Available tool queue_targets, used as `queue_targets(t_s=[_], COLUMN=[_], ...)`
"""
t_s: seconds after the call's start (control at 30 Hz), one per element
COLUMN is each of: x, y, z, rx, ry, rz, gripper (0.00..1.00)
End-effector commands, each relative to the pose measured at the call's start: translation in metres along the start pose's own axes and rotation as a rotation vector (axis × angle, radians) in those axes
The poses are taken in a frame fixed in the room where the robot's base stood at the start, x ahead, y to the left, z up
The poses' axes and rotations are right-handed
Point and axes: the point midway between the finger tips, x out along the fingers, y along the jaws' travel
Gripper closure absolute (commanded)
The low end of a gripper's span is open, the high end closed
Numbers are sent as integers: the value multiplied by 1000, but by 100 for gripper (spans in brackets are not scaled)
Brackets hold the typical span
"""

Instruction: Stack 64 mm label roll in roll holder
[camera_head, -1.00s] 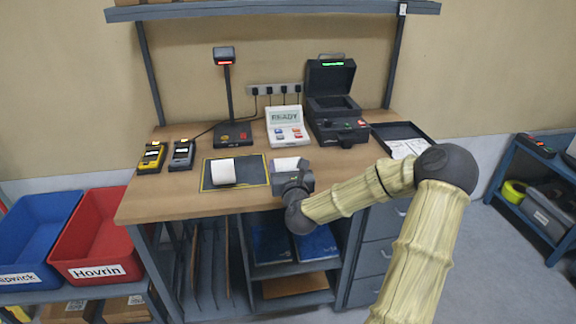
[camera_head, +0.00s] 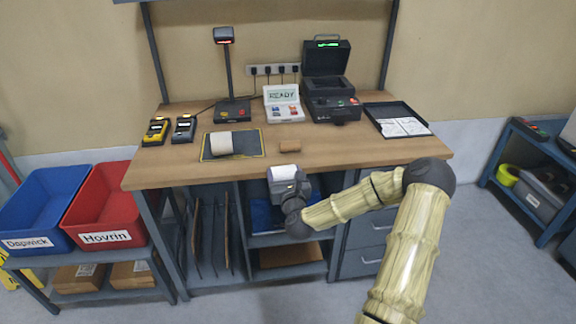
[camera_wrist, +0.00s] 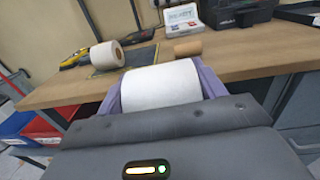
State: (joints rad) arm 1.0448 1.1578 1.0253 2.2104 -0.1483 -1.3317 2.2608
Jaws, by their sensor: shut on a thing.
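My gripper (camera_head: 285,180) is shut on a white label roll (camera_wrist: 160,86), in front of the bench's front edge. In the wrist view, the two purple-grey fingers press its two ends, and it lies on its side. A second label roll (camera_head: 222,144) lies on its side on a dark mat with a yellow border (camera_head: 252,146). A small brown cylinder (camera_head: 290,146), like a bare core, lies on the bench to the right of the mat. A black machine (camera_head: 332,106) with its lid raised stands at the back; its inside is dark, and I cannot tell which thing is the roll holder.
On the bench (camera_head: 350,152) stand a white device reading READY (camera_head: 283,103), a scanner stand (camera_head: 233,108), two handhelds (camera_head: 184,129) and a black tray (camera_head: 397,121). A red bin (camera_head: 104,210) and a blue bin (camera_head: 40,210) are at left. The front right bench top is clear.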

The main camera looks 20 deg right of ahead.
Motion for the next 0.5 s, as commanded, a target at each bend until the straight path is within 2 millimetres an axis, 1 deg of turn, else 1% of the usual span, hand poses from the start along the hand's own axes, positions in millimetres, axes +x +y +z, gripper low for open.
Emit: queue_targets(t_s=[0.17, 0.27, 0.37, 0.5], x=[-1, -3, -8, -22], y=[14, 24, 39, 66], z=[-30, -52, -80, -125], rx=[2, 1, 2, 2], ry=[2, 4, 6, 7], rz=[27, 48, 73, 118], gripper=[64, 64, 64, 64])
